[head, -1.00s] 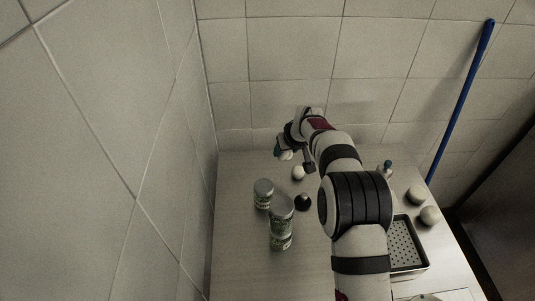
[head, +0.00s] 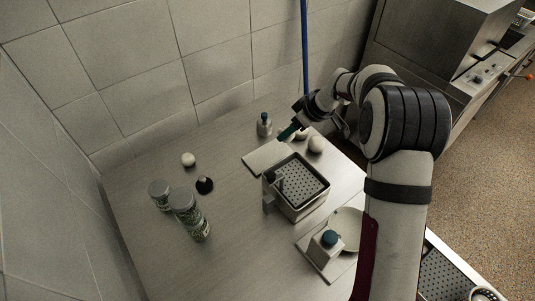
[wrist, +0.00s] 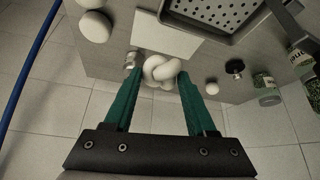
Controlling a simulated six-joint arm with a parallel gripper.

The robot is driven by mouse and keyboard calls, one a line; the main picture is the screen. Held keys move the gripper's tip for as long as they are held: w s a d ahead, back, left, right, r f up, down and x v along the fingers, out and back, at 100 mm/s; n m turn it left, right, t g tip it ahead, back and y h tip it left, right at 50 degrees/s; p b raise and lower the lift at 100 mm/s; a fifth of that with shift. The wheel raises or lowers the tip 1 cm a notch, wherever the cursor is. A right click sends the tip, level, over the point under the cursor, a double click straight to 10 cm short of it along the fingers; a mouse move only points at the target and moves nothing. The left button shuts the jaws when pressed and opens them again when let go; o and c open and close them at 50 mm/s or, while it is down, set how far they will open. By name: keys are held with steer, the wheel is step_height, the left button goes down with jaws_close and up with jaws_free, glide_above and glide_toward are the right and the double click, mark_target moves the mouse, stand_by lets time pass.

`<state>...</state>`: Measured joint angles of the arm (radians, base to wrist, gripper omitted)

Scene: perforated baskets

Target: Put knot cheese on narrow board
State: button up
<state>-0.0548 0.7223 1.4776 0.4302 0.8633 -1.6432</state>
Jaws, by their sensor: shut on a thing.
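The knot cheese (wrist: 161,71) is a pale, twisted lump between the teal fingertips of my gripper (wrist: 158,83) in the wrist view. The gripper is shut on it. In the head view, the gripper (head: 290,131) is above the back of the table, close to the narrow board, and the cheese cannot be made out. The narrow board (head: 266,156) is a flat, pale slab lying on the table beside the perforated basket. It also shows in the wrist view (wrist: 172,38), just past the cheese. The gap between cheese and board is hard to judge.
The perforated basket (head: 299,186) stands right of the board. A blue-capped bottle (head: 264,125) and a pale ball (head: 316,144) are near the gripper. A white ball (head: 188,159), a black item (head: 204,185) and jars (head: 190,218) are at left. The table's front-left is clear.

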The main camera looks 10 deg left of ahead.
steer(key=d, duration=0.5)
glide_toward(264, 152)
steer(key=shift+w+a+f, duration=0.1)
steer(key=shift+w+a, duration=0.45)
steer(key=shift+a, duration=0.35)
steer(key=shift+w+a+f, duration=0.1)
steer(key=shift+a+f, duration=0.1)
steer(key=shift+f, duration=1.9)
steer(key=shift+f, duration=0.1)
steer(key=o, duration=1.4)
steer(key=shift+c, duration=0.2)
